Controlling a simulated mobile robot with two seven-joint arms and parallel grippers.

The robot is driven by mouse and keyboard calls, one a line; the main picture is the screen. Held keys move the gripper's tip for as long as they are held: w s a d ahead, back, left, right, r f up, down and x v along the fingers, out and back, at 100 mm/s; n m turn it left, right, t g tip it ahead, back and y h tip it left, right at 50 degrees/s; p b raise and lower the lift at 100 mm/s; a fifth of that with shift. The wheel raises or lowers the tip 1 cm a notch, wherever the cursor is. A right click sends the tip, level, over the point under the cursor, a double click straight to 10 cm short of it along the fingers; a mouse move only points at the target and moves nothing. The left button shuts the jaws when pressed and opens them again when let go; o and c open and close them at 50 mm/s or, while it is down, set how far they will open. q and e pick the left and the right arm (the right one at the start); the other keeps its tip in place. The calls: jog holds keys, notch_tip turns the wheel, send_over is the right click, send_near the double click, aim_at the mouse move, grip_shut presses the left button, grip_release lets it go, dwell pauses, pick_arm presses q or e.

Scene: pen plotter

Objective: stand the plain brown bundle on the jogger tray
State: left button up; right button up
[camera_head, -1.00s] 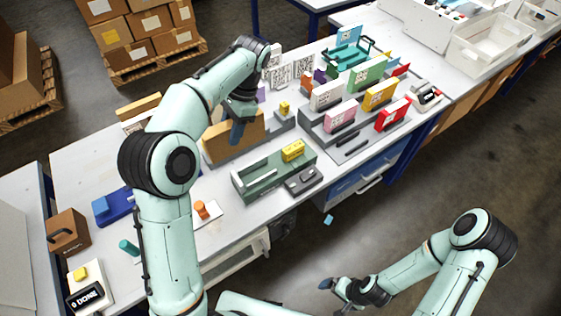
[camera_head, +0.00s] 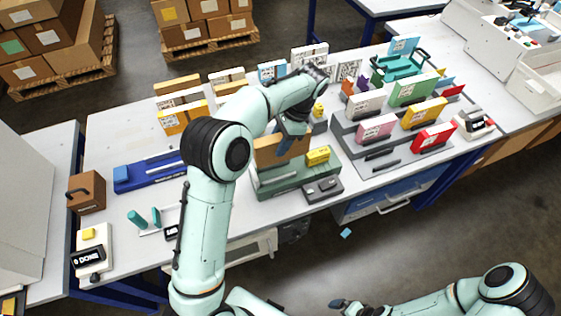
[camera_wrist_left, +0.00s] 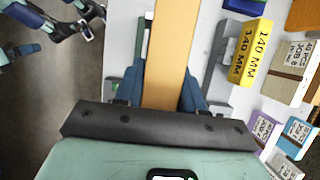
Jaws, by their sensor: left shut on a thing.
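My left gripper (camera_head: 287,143) is shut on the plain brown bundle (camera_head: 268,151), which stands on edge. In the left wrist view the bundle (camera_wrist_left: 167,50) runs between the two blue fingers of the left gripper (camera_wrist_left: 163,92). The green jogger tray (camera_head: 270,188) is directly below the bundle. Whether the bundle's lower edge touches the tray floor is hard to tell. A yellow block (camera_head: 317,156) is at the tray's right end; its 140 MM label shows in the left wrist view (camera_wrist_left: 250,52). My right gripper (camera_head: 350,306) is low, away from the table; its jaws are too small to read.
A grey control box (camera_head: 323,189) sits in front of the tray. A stepped grey rack (camera_head: 385,160) with coloured packs stands to the right. More packs (camera_head: 182,118) stand behind on the left. A blue device (camera_head: 145,174) lies left; bare table lies between it and the tray.

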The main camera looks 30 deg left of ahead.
pick_arm(q)
jog(key=f, duration=0.3)
jog(key=shift+w+f, duration=0.1)
jog(key=shift+w, duration=0.1)
jog(key=shift+f+b, duration=0.4)
jog(key=shift+f, duration=2.35)
pick_arm(e)
jog(key=shift+s+f, duration=0.5)
jog(key=shift+f, duration=0.25)
pick_arm(q)
jog(key=shift+f, duration=0.1)
jog(key=o, duration=1.2)
jog(key=shift+c, duration=0.2)
jog(key=p+v, duration=0.3)
jog(key=v, duration=0.9)
jog(key=shift+d, duration=0.1)
pick_arm(e)
jog(key=w+r, duration=0.4)
